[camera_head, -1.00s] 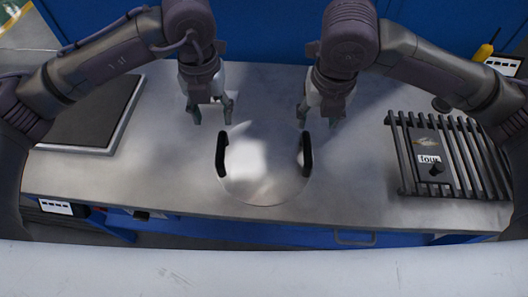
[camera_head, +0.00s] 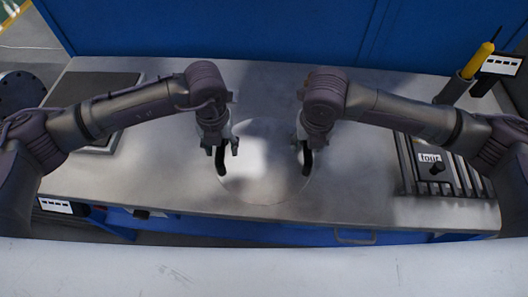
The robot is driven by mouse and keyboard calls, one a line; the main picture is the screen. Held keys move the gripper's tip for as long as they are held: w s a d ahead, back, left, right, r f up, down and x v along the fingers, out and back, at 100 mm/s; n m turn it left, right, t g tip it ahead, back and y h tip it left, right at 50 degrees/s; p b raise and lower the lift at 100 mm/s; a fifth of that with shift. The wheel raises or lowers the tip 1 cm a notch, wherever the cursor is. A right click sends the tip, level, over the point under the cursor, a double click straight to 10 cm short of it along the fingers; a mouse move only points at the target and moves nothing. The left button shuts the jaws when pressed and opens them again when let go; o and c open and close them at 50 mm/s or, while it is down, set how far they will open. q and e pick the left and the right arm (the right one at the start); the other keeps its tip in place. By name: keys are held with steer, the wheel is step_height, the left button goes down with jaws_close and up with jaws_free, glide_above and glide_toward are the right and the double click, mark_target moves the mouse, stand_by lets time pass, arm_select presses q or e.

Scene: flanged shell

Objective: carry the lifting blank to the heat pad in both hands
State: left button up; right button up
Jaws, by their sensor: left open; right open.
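The blank is a round, shiny metal disc (camera_head: 262,180) lying on the steel table, with a black handle on each side. My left gripper (camera_head: 222,149) is open over the upper end of the left handle (camera_head: 221,162), with a finger on each side of it in the picture. My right gripper (camera_head: 308,143) is open over the right handle (camera_head: 307,163) and hides its upper part. I cannot tell whether either gripper touches a handle. A dark square pad with a pale rim (camera_head: 97,86), likely the heat pad, lies at the left, partly behind my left arm.
A slatted black rack (camera_head: 408,168) with a labelled plate (camera_head: 432,160) is at the right, partly hidden by my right arm. A yellow-handled tool (camera_head: 478,60) stands in a holder at the back right. The steel table (camera_head: 150,180) is bare between pad and disc.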

arm_select(q)
jaws_close()
arm_select(e)
jaws_close()
arm_select(q)
steer(key=shift+w+r, duration=0.15)
steer(key=shift+r, duration=0.05)
arm_select(e)
steer(key=shift+w+r, duration=0.15)
steer(key=shift+r, duration=0.1)
